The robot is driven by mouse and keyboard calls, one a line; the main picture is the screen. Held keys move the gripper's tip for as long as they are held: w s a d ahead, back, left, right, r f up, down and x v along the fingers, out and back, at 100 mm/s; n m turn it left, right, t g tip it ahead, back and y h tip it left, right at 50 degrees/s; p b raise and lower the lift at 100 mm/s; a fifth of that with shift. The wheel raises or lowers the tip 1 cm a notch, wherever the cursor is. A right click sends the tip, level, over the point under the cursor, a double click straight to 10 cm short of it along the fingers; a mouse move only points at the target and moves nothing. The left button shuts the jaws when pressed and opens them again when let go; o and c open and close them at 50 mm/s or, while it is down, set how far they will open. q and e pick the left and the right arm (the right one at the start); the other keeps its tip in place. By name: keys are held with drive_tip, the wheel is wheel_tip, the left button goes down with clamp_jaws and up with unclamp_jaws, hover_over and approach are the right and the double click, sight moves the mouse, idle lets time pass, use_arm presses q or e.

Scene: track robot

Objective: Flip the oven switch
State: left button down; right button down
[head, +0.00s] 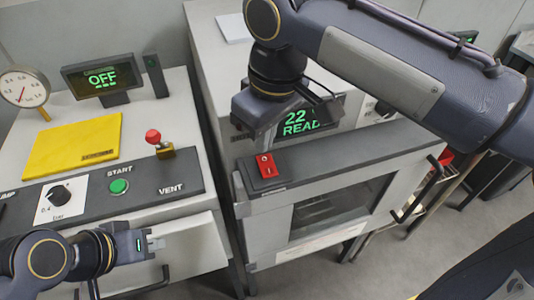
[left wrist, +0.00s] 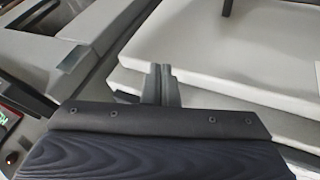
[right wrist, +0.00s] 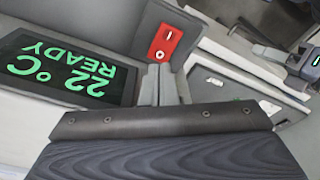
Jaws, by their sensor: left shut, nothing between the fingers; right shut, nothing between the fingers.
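The oven switch (head: 265,166) is a red rocker on the dark front ledge of the oven (head: 355,145). It also shows in the right wrist view (right wrist: 166,41), just beyond the fingertips. My right gripper (head: 263,146) is shut and empty, pointing down close above and behind the switch; I cannot tell whether it touches it. Its closed fingers show in the right wrist view (right wrist: 158,70). My left gripper (head: 158,244) is shut and empty in front of the left cabinet; its closed fingers show in the left wrist view (left wrist: 164,70).
The oven display (head: 303,120) reads 22 °C READY, partly hidden by my right arm. The left bench has a display reading OFF (head: 103,79), a green START button (head: 119,186), a red-knobbed lever (head: 154,138) and a dial gauge (head: 22,88). A narrow gap separates bench and oven.

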sight(267, 159)
wheel_tip(267, 159, up, 4)
drive_tip(key=p, duration=0.4)
drive_tip(key=shift+r, duration=0.2)
drive_tip(key=shift+d, duration=0.15)
drive_tip(key=d+f, duration=0.1)
drive_tip(key=d, duration=0.1)
drive_tip(key=d+f+m, duration=0.1)
drive_tip(key=d, duration=0.2)
drive_tip(key=d+f+m+y, duration=0.1)
drive_tip(key=d, duration=0.2)
drive_tip(key=shift+s+b, duration=0.3)
drive_tip(key=shift+s, duration=0.05)
drive_tip(key=s+d+f+m+t+y+b, duration=0.1)
drive_tip(key=s+d+f+m+t, duration=0.3)
drive_tip(key=s+d+f+m, duration=0.5)
drive_tip(key=s+d+f, duration=0.2)
drive_tip(key=d+f, duration=0.1)
drive_tip(key=f, duration=0.2)
drive_tip(key=shift+d, duration=0.1)
